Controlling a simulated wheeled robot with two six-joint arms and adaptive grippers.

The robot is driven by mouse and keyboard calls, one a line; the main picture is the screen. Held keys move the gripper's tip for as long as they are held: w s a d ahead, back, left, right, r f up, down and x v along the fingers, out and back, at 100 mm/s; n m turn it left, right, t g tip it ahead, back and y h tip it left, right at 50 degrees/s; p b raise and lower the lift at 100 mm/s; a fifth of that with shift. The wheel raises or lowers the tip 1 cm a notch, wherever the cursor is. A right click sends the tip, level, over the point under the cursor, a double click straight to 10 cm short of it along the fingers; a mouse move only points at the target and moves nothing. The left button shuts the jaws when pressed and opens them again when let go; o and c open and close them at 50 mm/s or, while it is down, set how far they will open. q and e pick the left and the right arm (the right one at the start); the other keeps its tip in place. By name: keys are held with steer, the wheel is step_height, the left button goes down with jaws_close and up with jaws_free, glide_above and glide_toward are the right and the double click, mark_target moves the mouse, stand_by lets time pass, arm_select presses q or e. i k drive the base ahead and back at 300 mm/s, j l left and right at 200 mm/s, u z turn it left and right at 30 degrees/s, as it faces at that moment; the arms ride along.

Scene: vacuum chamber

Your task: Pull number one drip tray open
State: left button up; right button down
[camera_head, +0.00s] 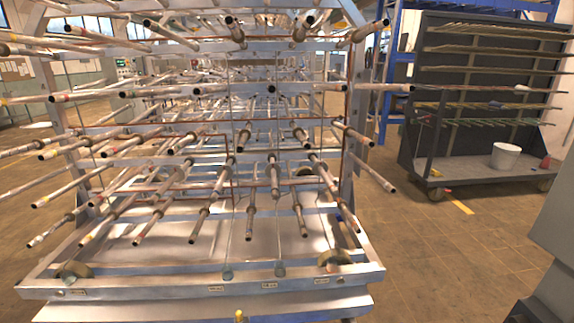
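A large metal rack with many rods pointing toward me fills the left and middle of the head view. At its bottom is a broad, shallow, shiny metal tray (160,248) under the rods. Its front rail (150,285) carries several small labels, such as one label (216,289), too small to read. I cannot tell which part is numbered one. A second metal edge (200,307) runs just below this rail. A small yellow piece (240,316) shows at the bottom of the picture. Neither of my grippers is in view.
Rods (375,173) stick out toward me and to both sides. A dark wheeled cart (430,150) with shelves of rods stands at the right, with a white bucket (505,156) on its deck. The brown tiled floor (440,250) right of the rack is free.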

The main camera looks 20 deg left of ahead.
mark_target(166, 242)
steer(key=k+j, duration=0.1)
steer(key=j, duration=0.45)
steer(key=k+j, duration=0.15)
steer(key=j, duration=0.45)
steer(key=k+j, duration=0.1)
steer(key=j, duration=0.45)
steer(key=k+j, duration=0.15)
steer(key=j, duration=0.4)
steer(key=k+j, duration=0.1)
steer(key=j, duration=0.5)
steer(key=k+j+z, duration=0.1)
steer(key=j, duration=0.45)
steer(key=k+j, duration=0.2)
steer(key=j, duration=0.35)
steer(key=k+j, duration=0.1)
steer(key=j, duration=0.45)
